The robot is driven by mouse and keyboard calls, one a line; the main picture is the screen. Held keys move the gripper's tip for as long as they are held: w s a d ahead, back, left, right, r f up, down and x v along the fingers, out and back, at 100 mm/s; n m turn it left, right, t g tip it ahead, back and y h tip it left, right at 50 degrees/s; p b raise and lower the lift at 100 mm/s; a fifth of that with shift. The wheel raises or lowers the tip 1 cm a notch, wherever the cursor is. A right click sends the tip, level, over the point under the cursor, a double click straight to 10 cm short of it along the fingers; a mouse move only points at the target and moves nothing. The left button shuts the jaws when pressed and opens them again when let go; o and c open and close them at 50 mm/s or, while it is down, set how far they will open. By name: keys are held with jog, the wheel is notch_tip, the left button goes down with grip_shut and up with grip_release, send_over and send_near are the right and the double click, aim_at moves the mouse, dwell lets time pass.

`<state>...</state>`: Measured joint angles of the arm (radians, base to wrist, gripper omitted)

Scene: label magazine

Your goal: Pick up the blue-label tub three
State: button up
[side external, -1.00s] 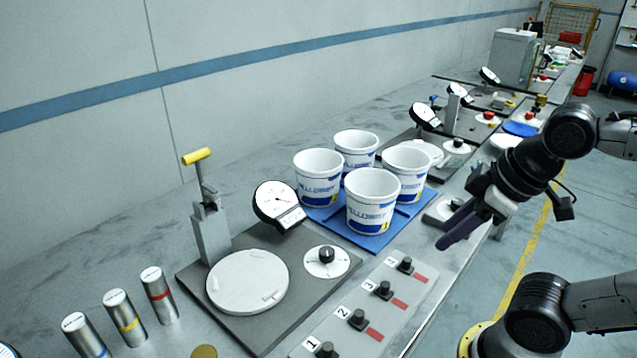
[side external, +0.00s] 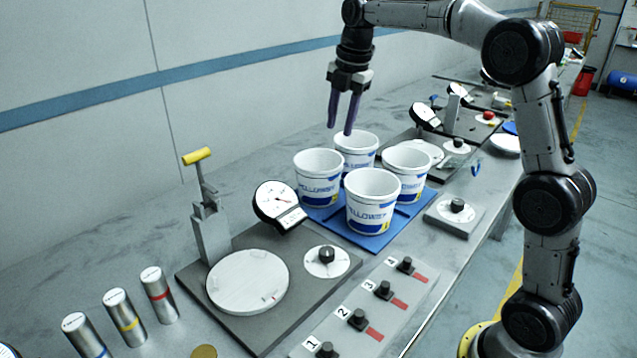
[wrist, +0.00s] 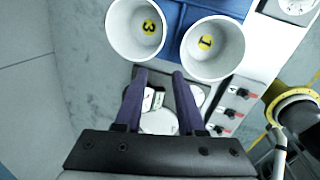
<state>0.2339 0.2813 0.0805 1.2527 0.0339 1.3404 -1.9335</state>
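Tub three (wrist: 122,45), white with a yellow 3 inside, shows at the top of the wrist view, left of tub one (wrist: 232,50) with a yellow 1. By its place on the wall side, near the scale, tub three seems to be the left tub (side external: 319,190) in the side view, with blue label print. My gripper (side external: 341,129) is open and empty, pointing down above the tub group. It also shows in the wrist view (wrist: 159,74), its purple fingers apart and below the tubs in the picture. I see no contact with a tub.
Several tubs stand close together on a blue mat (side external: 376,242). A grey plate (side external: 222,312) with a round white disc, a dial and a yellow-handled lever (side external: 197,156) stands in front. A knob panel (side external: 345,335) and metal canisters (side external: 122,318) are nearer.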

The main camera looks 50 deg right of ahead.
jog(key=w+d+f+g, duration=0.1)
jog(key=w+d+f, duration=0.15)
jog(key=f, duration=0.35)
send_near(334, 203)
jog(key=shift+m, duration=0.3)
jog(key=shift+w+d+f, duration=0.1)
jog(key=shift+w+f, duration=0.05)
jog(key=shift+f, duration=0.95)
jog(key=shift+w+d+f, duration=0.1)
jog(key=shift+w+f, duration=0.05)
jog(key=shift+f, duration=0.95)
grip_shut()
